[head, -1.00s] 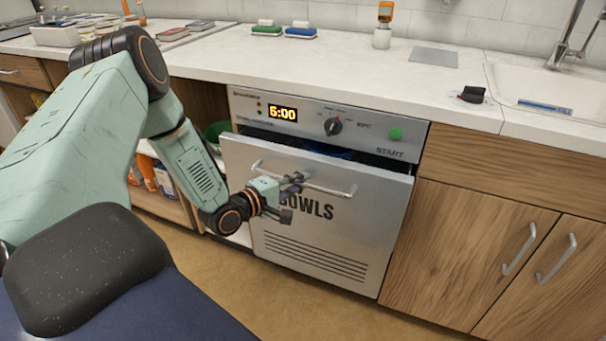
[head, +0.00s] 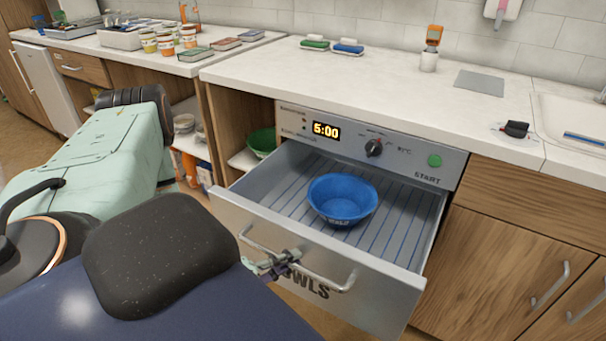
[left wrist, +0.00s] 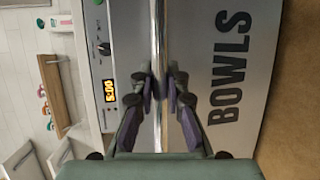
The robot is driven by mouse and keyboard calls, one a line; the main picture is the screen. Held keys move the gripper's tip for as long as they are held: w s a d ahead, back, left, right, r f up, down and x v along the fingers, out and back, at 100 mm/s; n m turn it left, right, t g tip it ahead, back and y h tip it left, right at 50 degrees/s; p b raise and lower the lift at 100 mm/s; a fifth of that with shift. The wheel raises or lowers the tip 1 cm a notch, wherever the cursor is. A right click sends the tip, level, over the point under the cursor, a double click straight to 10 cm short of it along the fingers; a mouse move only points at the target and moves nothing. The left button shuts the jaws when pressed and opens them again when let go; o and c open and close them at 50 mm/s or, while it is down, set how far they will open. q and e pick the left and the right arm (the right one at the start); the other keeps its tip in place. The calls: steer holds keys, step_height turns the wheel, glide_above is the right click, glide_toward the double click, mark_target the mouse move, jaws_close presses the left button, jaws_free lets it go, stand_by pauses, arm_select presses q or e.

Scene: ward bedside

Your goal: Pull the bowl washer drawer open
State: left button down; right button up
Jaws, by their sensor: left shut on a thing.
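The bowl washer drawer (head: 400,290) is pulled well out from under its control panel (head: 375,148). A blue bowl (head: 342,199) sits upright on the drawer's wire rack. My left gripper (head: 290,258) is shut on the drawer's bar handle (head: 325,282), left of the handle's middle. In the left wrist view, the fingers of my left gripper (left wrist: 160,88) close around the bar handle (left wrist: 158,30), with the drawer front marked BOWLS (left wrist: 230,70) behind. My own body hides the lower left of the drawer front. My right gripper is not in view.
A wooden cupboard with handles (head: 520,260) stands right of the drawer. A green bowl (head: 262,142) sits on the open shelf to the left. The worktop (head: 390,75) above holds sponges and a thermometer on a stand.

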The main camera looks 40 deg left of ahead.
arm_select(q)
steer(key=shift+s+d, duration=0.2)
steer(key=shift+s, duration=0.7)
steer(key=shift+s+d, duration=0.2)
steer(key=shift+s, duration=0.65)
steer(key=c, duration=1.6)
jaws_free()
steer(key=shift+d, duration=0.1)
